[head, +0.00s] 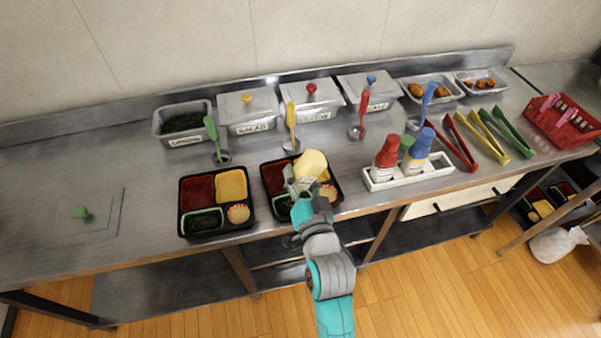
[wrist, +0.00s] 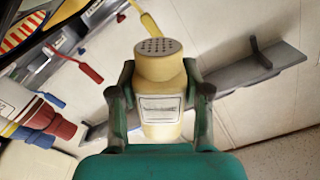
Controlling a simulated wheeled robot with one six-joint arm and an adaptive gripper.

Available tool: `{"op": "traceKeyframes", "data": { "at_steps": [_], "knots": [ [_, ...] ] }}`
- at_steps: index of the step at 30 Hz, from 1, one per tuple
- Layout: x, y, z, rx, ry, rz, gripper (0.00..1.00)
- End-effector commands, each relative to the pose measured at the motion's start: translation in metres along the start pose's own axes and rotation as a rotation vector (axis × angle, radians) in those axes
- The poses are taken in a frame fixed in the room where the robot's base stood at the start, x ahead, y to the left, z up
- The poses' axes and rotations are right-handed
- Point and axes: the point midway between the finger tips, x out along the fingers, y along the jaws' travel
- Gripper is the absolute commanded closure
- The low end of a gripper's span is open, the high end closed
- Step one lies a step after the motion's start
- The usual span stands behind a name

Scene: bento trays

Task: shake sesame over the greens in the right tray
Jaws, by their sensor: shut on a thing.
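My gripper (head: 299,190) is shut on a pale yellow shaker (head: 312,166) above the right tray (head: 268,177). In the wrist view the shaker (wrist: 160,100) sits between my fingers (wrist: 160,105), with its grey holed cap and a white label showing. In the head view the shaker is tilted. The right tray is black and divided. It holds a red part, a yellow part and greens (head: 283,204) at the front left, partly hidden by my gripper. No falling sesame can be made out.
A second black tray (head: 216,231) with similar food stands to the left. A white caddy (head: 408,177) with red, green and blue-capped bottles stands to the right. Lidded bins and coloured ladles line the back. The counter's left side is mostly clear.

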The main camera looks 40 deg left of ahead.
Motion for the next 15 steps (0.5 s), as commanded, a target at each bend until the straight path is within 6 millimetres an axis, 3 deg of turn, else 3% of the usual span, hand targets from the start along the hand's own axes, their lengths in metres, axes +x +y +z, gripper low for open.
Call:
{"op": "traceKeyframes", "data": {
  "at_steps": [4, 15],
  "knots": [
    [0.0, 0.011, 0.018, 0.001, -0.001, 0.0, 0.59],
    [0.0, 0.008, 0.014, 0.0, 0.002, -0.002, 0.59]
  ]
}}
